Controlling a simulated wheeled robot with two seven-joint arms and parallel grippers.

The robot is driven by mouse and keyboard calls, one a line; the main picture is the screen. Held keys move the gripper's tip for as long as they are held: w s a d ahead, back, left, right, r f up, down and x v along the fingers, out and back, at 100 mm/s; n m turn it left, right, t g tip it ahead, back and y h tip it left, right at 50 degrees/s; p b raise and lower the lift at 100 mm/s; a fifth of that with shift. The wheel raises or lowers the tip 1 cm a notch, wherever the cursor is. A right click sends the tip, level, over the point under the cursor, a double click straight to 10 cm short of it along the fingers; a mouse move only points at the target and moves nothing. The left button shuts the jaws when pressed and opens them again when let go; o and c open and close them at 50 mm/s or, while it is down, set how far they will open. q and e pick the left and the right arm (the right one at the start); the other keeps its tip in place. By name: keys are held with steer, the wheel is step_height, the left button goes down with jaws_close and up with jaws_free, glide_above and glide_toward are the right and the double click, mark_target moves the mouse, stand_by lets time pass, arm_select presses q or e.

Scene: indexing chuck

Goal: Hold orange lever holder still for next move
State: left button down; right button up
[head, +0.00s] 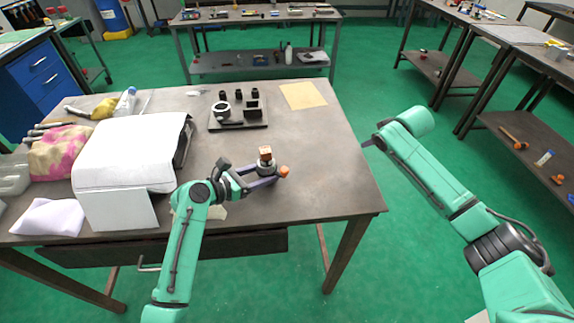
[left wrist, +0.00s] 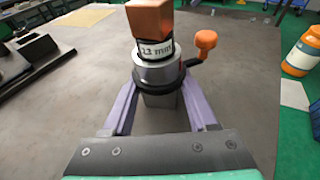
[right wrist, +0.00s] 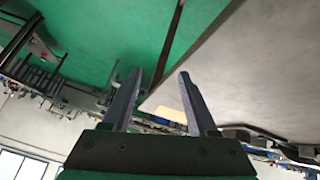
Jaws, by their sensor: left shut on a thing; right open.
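The holder is a grey metal cylinder (left wrist: 158,72) with a dark collar and a lever ending in an orange knob (left wrist: 206,40). A white band on it reads what looks like "13 mm", and an orange-brown block (left wrist: 150,18) sits on top. In the head view the block (head: 265,153) and knob (head: 284,171) show at the table's front. My left gripper (left wrist: 160,106) is shut on the holder, one purple finger on each side, and it stands upright. The holder's underside is hidden. My right gripper (right wrist: 153,88) is open and empty, with floor and a table edge beyond it.
A dark plate with several black fittings (head: 238,124) lies behind on the table (head: 325,160). A tan sheet (head: 303,95) lies at the back right. A white covered machine (head: 128,155) stands left of my left gripper. The table's right part is clear.

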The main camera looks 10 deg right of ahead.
steer(key=a+r+n+y, duration=0.1)
steer(key=a+r+y, duration=0.1)
steer(key=a+r, duration=0.6)
steer(key=n+g+y, duration=0.2)
steer(key=n+g, duration=0.2)
steer(key=n, duration=0.1)
glide_toward(285, 169)
steer(key=shift+g+h, duration=0.3)
steer(key=shift+g, duration=0.1)
steer(key=x, duration=0.7)
steer(key=shift+w+a, duration=0.3)
steer(key=shift+a, duration=0.05)
steer(key=shift+w+a+f, duration=0.1)
steer(key=shift+f, duration=0.3)
jaws_close()
